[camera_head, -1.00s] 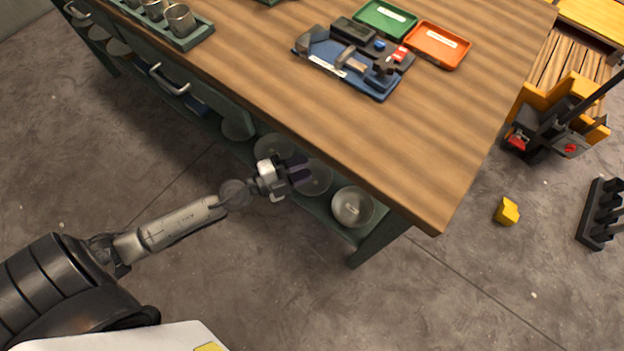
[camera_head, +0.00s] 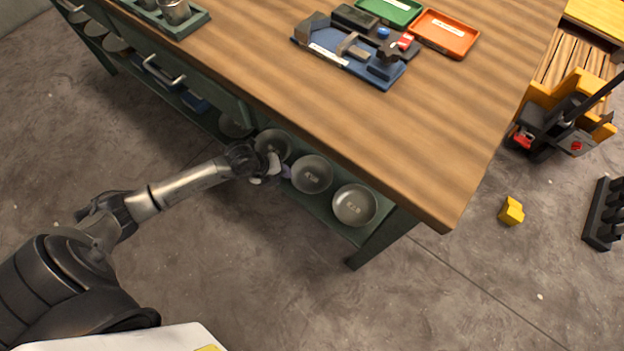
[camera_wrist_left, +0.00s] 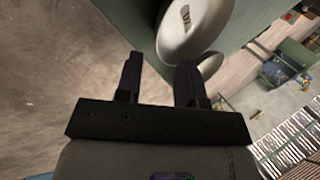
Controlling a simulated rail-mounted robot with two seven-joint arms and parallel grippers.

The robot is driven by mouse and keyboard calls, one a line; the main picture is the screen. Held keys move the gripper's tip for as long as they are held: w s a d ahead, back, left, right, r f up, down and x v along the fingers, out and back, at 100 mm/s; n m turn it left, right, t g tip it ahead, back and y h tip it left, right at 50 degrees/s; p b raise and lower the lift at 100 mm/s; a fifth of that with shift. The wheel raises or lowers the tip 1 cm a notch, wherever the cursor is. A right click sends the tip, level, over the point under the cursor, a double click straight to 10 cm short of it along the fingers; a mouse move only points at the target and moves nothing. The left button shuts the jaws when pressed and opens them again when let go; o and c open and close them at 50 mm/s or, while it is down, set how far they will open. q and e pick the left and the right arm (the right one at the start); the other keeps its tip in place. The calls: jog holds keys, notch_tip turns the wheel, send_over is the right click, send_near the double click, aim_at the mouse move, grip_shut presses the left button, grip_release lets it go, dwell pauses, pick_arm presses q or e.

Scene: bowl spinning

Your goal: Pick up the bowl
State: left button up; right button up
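Several grey metal bowls stand in a row on the low green shelf under the workbench. The head view shows a near-end bowl (camera_head: 355,205), a middle bowl (camera_head: 311,174) and a further bowl (camera_head: 273,143). My left gripper (camera_head: 282,172) is at the shelf's front, beside the further and middle bowls; its fingers are partly hidden there. In the left wrist view its two dark fingers (camera_wrist_left: 158,70) are apart with nothing between them. A labelled bowl (camera_wrist_left: 195,25) lies beyond the fingertips, and another bowl is partly hidden behind the right finger. My right gripper is not in view.
The wooden bench top (camera_head: 400,150) overhangs the shelf. It carries a blue tool tray (camera_head: 330,58), a green tray (camera_head: 392,10) and an orange tray (camera_head: 445,32). A yellow block (camera_head: 511,211) lies on the open floor at right.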

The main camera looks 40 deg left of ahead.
aim_at(293, 179)
pick_arm(q)
jog(key=shift+b+x, duration=0.4)
jog(key=shift+x, duration=0.75)
jog(key=b+x, duration=0.4)
jog(key=shift+a+f, duration=0.15)
jog(key=shift+f, duration=0.1)
jog(key=shift+w+d+f+b, duration=0.25)
jog(key=shift+w+f+b, duration=0.05)
jog(key=shift+w+f, duration=0.05)
jog(key=shift+r, duration=0.1)
grip_shut()
